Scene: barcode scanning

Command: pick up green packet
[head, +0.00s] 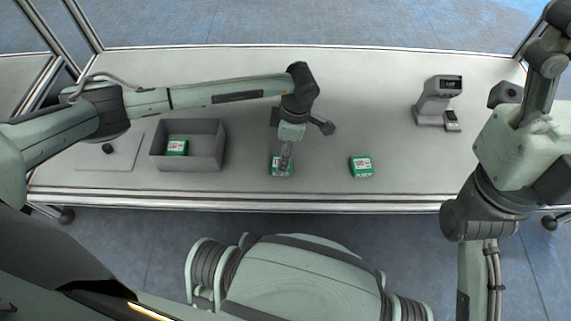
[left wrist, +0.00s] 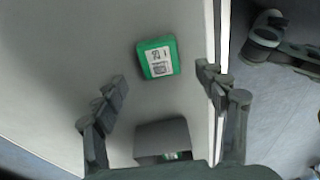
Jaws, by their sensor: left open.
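A green packet (head: 281,169) with a white label lies flat on the table, partly hidden under my left gripper (head: 286,152) in the head view. In the left wrist view, a green packet (left wrist: 158,58) lies just ahead of my left gripper (left wrist: 162,80), whose fingers are spread wide and empty. A second green packet (head: 361,167) lies on the table to the right. A third green packet (head: 176,147) sits inside the grey bin (head: 215,143), which also shows in the left wrist view (left wrist: 160,131). My right gripper cannot be seen.
A grey scanner (head: 434,100) stands at the right of the table (head: 370,85). A flat pale plate (head: 107,160) with a dark knob lies left of the bin. The table is clear between the right packet and the scanner. Its front edge runs close to the packets.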

